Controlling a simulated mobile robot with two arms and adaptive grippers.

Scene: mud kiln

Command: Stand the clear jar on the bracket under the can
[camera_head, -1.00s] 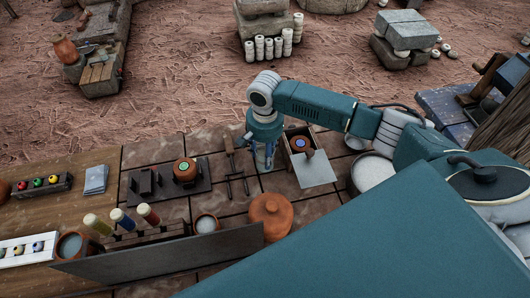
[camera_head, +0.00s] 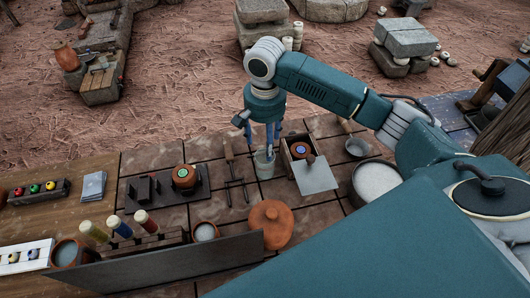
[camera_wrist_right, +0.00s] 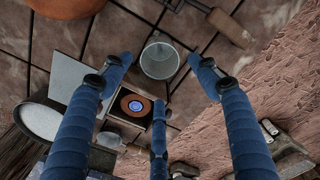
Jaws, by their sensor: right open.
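The clear jar (camera_head: 264,163) stands upright on the brown tiled bench, left of a small open box. It also shows in the right wrist view (camera_wrist_right: 160,60). My right gripper (camera_head: 262,150) is above the jar, fingers pointing down and spread, holding nothing. In the wrist view the jar lies between the open fingers (camera_wrist_right: 160,75), apart from them. A brown can with a green-marked top (camera_head: 185,175) sits on a dark board with small upright pieces (camera_head: 143,188). I cannot make out for certain which piece is the bracket. My left gripper is out of view.
The open box (camera_head: 298,145) holds a round brown pot with a blue disc, with a pale plate (camera_head: 314,176) before it. Thin dark tools (camera_head: 235,183) lie left of the jar.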

